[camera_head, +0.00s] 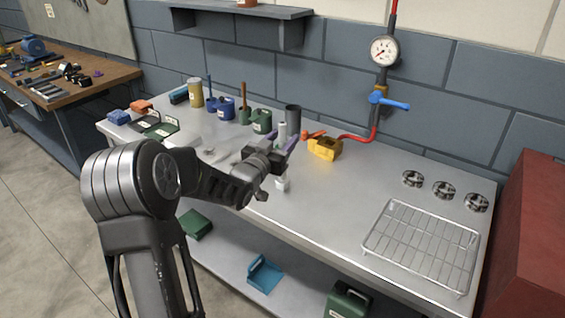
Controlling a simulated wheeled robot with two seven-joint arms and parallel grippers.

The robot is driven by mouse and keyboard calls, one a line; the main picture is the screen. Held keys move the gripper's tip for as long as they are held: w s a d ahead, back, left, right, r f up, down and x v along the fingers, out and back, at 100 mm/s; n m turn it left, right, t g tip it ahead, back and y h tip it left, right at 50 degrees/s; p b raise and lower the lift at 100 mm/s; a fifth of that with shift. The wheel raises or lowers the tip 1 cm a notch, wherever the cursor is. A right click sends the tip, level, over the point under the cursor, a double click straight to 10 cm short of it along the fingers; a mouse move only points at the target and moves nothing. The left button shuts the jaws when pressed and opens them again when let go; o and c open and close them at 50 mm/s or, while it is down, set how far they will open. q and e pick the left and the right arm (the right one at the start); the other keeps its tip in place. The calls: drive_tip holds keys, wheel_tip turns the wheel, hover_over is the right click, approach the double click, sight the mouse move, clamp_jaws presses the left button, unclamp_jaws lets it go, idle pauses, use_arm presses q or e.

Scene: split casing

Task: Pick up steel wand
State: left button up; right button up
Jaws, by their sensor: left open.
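My left gripper (280,162) is open above the middle of the steel workbench (345,208). I cannot pick out a steel wand for certain. Thin pale metal pieces (212,152) lie on the bench left of the gripper, partly hidden by my left arm. A light upright cylinder (283,133) and a dark grey cup (293,117) stand just behind the gripper. A small white object (283,184) shows just below it. Whether the fingers touch any of these cannot be told. My right gripper is out of view.
A wire rack (420,245) and round metal parts (443,190) lie at right. Cans (262,121) and boxes crowd the back left. The bench's centre right is clear.

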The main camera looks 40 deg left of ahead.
use_arm(q)
drive_tip(key=shift+c, duration=0.4)
clamp_jaws()
drive_tip(key=shift+r, duration=0.1)
idle(0.8)
